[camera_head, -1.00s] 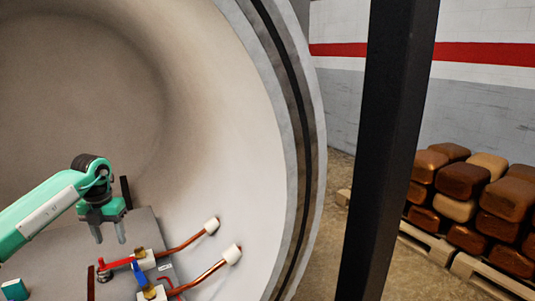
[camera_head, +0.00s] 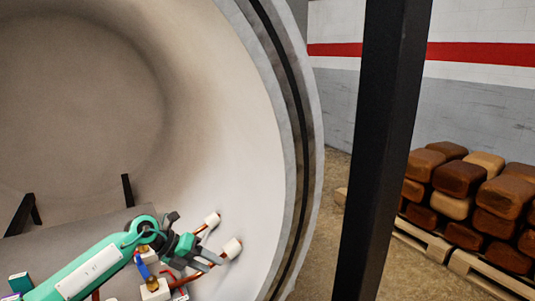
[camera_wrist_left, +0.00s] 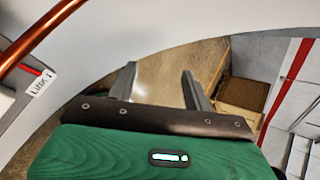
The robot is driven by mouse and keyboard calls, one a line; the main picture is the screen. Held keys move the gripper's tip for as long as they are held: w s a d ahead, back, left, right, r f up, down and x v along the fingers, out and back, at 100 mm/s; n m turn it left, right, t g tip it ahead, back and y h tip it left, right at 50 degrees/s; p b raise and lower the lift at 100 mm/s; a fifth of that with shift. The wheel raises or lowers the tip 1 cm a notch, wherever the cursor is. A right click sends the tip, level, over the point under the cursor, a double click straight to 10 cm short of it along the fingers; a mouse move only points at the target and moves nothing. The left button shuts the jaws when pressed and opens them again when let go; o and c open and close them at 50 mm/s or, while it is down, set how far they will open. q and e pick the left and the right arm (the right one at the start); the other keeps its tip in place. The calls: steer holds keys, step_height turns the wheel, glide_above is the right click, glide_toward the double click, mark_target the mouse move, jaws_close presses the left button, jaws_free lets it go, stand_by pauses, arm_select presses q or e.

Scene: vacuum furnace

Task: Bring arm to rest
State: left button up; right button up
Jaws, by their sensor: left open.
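My left arm (camera_head: 95,268) is teal and comes in from the lower left. My left gripper (camera_head: 211,262) points to the right in front of the white pipe ends, near the chamber's lower right wall. It is open and empty. The arm hides part of the valve fittings. My right gripper is not in view.
The round furnace chamber (camera_head: 90,90) has a thick flanged rim (camera_head: 302,130). Copper pipes with white ends (camera_head: 232,248) and a blue-handled valve (camera_head: 141,268) are close to the gripper. A black post (camera_head: 382,150) stands right of the rim. Brown blocks (camera_head: 460,178) sit on pallets behind it.

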arm_select(q)
steer(key=s+d+r+n+t+h, duration=0.6)
steer(key=d+n+t+h, duration=0.1)
steer(key=d+n+t, duration=0.35)
steer(key=s+a+f+n+t+y, duration=0.1)
steer(key=s+a+f+n+y, duration=0.6)
steer(key=n, duration=0.4)
steer(key=s+a+f+n+y, duration=0.4)
steer(key=a+f+n+y, duration=0.4)
steer(key=n+y, duration=0.25)
steer(key=s+a+f+n+g, duration=0.1)
steer(key=s+f+g, duration=0.2)
steer(key=s, duration=0.5)
steer(key=s+a+f+n+g+h, duration=0.15)
steer(key=s+f+g, duration=0.25)
steer(key=s, duration=0.4)
steer(key=s+f+n+g, duration=0.2)
steer(key=s+f+g, duration=0.1)
steer(key=s, duration=0.4)
step_height(320, 180, down, 30)
steer(key=g, duration=0.2)
steer(key=s+a+f+p, duration=0.1)
steer(key=s+a+f, duration=0.2)
steer(key=s+f, duration=1.6)
steer(key=shift+s+f+m+g+y, duration=0.25)
steer(key=shift+s+m+g+y, duration=0.1)
steer(key=shift+s, duration=0.1)
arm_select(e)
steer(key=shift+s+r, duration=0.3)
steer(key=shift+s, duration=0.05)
